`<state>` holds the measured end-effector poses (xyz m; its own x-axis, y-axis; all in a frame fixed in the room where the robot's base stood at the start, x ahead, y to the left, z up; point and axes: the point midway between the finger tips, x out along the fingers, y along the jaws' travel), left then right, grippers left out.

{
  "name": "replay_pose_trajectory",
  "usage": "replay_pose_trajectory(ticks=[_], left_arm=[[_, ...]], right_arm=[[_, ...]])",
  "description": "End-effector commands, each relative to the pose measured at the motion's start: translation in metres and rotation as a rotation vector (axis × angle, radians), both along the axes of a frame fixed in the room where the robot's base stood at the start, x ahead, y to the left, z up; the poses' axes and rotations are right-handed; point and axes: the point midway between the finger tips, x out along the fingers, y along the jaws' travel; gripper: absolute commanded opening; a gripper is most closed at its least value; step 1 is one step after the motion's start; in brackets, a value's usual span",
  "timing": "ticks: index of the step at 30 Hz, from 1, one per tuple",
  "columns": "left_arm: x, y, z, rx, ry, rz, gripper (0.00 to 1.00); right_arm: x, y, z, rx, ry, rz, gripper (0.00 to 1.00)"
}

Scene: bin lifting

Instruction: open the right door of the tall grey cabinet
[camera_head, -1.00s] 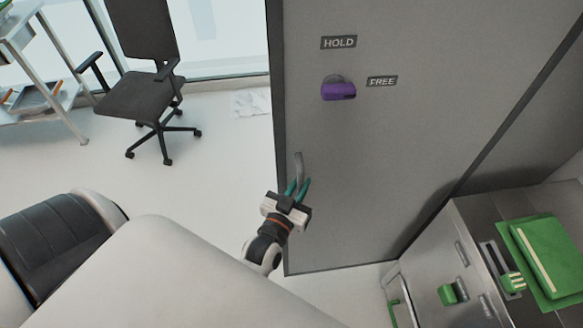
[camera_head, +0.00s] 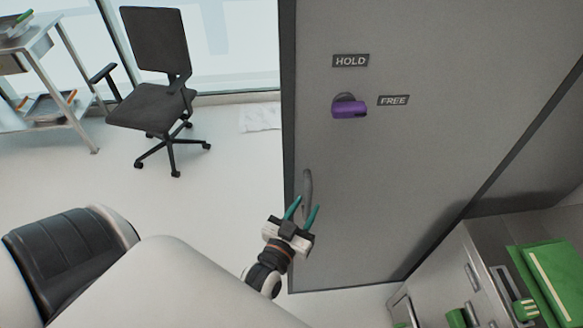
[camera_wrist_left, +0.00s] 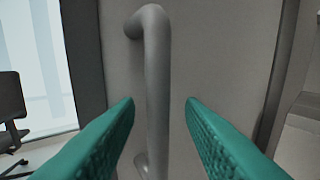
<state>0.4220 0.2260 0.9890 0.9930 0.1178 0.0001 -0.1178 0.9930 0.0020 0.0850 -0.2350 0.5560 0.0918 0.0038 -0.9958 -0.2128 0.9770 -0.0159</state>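The tall grey cabinet's door (camera_head: 410,170) fills the middle of the head view, with a curved vertical grey handle (camera_head: 307,188) low near its left edge. My left gripper (camera_head: 303,210) is at the handle's lower part, its teal fingers spread. In the left wrist view the handle (camera_wrist_left: 156,85) stands upright between the open fingertips (camera_wrist_left: 160,102), with a visible gap on each side. A purple knob (camera_head: 349,107) on the door points right, towards the label FREE (camera_head: 394,100); the label HOLD (camera_head: 350,61) is above it. My right gripper is not in view.
A grey unit (camera_head: 465,270) with green handles and a green folder (camera_head: 548,275) stands at the lower right, close to the cabinet. A black office chair (camera_head: 155,100) and a trolley (camera_head: 60,85) stand at the upper left.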

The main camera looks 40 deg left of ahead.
Motion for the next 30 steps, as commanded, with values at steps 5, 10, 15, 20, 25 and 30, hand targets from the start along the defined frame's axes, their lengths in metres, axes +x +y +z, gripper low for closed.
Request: replay_pose_trajectory(ticks=[5,10,15,20,25,30], left_arm=[[-0.040,-0.005,-0.004,0.000,0.005,0.000,0.36],[-0.070,-0.009,-0.003,0.000,0.003,0.000,0.36],[-0.088,-0.011,-0.001,0.000,0.000,-0.001,0.36],[-0.094,-0.012,0.000,0.000,-0.001,-0.001,0.36],[-0.094,-0.012,0.000,0.000,-0.001,-0.001,0.36],[-0.094,-0.012,0.000,0.000,-0.001,-0.001,0.36]], right_arm=[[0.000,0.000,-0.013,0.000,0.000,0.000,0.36],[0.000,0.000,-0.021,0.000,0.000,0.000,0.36],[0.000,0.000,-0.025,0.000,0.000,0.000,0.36],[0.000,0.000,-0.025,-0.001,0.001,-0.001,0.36],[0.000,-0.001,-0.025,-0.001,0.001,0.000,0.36],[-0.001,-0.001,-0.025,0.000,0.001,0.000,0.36]])
